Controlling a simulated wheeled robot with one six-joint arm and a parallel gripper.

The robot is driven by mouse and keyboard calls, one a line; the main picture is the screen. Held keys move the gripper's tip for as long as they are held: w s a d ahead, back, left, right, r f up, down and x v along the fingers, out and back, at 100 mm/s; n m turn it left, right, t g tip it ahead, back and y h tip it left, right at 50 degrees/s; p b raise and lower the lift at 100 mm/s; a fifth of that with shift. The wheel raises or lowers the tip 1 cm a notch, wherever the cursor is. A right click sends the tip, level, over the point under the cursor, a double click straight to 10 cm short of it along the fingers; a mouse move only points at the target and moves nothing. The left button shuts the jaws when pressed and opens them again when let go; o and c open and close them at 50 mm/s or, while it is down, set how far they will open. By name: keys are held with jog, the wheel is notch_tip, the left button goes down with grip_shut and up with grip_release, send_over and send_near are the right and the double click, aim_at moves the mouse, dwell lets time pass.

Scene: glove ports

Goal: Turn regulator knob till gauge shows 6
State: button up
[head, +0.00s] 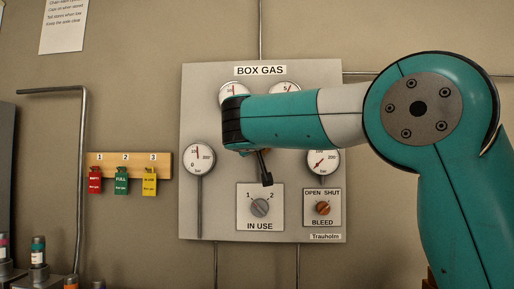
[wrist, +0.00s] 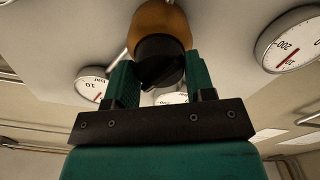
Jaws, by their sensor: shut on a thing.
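My gripper (wrist: 160,78) is shut on the black regulator knob (wrist: 160,48), one green finger on each side. The knob sits on a round brass body (wrist: 155,17). In the head view my arm covers the knob and most of the gripper. The upper right gauge (head: 286,88) shows a 5 near its top, with its red needle close by; its lower part is hidden. The upper left gauge (head: 233,91) is also partly covered. In the wrist view a gauge marked 10 (wrist: 93,84) is at left, its needle reading unclear.
The BOX GAS panel (head: 218,218) also carries a lower left gauge (head: 199,158), a lower right gauge (head: 322,161), the IN USE selector (head: 260,207) and the orange BLEED knob (head: 323,208). Red, green and yellow tags (head: 122,180) hang at left beside a bent pipe (head: 82,150).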

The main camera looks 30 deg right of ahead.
dwell(0.3)
jog(key=o, duration=0.9)
jog(key=b+v, duration=0.3)
jog(key=v, duration=1.4)
jog(key=shift+s+a+b, duration=0.1)
jog(key=shift+s+b, duration=0.05)
jog(key=shift+b, duration=0.25)
